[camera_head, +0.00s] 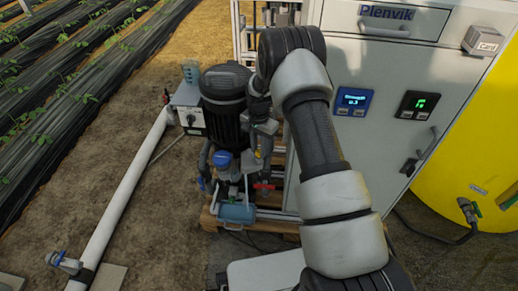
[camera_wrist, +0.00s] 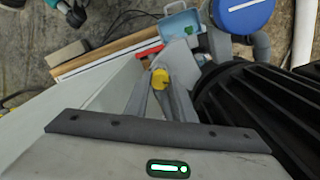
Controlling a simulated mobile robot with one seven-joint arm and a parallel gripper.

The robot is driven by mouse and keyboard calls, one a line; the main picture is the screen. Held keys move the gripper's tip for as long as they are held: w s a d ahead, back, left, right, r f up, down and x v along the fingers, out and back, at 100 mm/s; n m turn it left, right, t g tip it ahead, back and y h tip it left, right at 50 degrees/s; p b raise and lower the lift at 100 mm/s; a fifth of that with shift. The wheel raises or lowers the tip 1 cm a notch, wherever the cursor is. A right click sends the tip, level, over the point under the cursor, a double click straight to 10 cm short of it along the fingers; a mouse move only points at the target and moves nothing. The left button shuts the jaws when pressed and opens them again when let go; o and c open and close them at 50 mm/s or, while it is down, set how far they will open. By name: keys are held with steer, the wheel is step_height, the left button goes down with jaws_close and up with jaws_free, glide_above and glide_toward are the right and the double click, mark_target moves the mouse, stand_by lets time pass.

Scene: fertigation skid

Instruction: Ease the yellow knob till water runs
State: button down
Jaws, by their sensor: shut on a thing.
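The yellow knob (camera_wrist: 160,79) shows near the middle of the wrist view, between the two grey fingertips of my gripper (camera_wrist: 161,84). The gripper is shut on the knob, with a finger on each side. In the head view my gripper (camera_head: 262,140) points down beside the black motor, in front of the white cabinet. No running water is visible.
The black ribbed motor (camera_wrist: 255,100) stands close on the right in the wrist view. A red handle (camera_wrist: 150,50), a light-blue box (camera_wrist: 181,22) and a blue lid (camera_wrist: 240,14) lie beyond the knob. The white cabinet (camera_head: 380,75) and yellow tank (camera_head: 470,130) are right in the head view.

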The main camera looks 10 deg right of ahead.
mark_target(259, 151)
steer(key=n, duration=0.6)
steer(key=shift+n, duration=0.3)
stand_by(0.4)
steer(key=c, duration=1.5)
jaws_free()
step_height(259, 151, up, 17)
steer(key=p, duration=0.3)
steer(key=shift+r, duration=0.2)
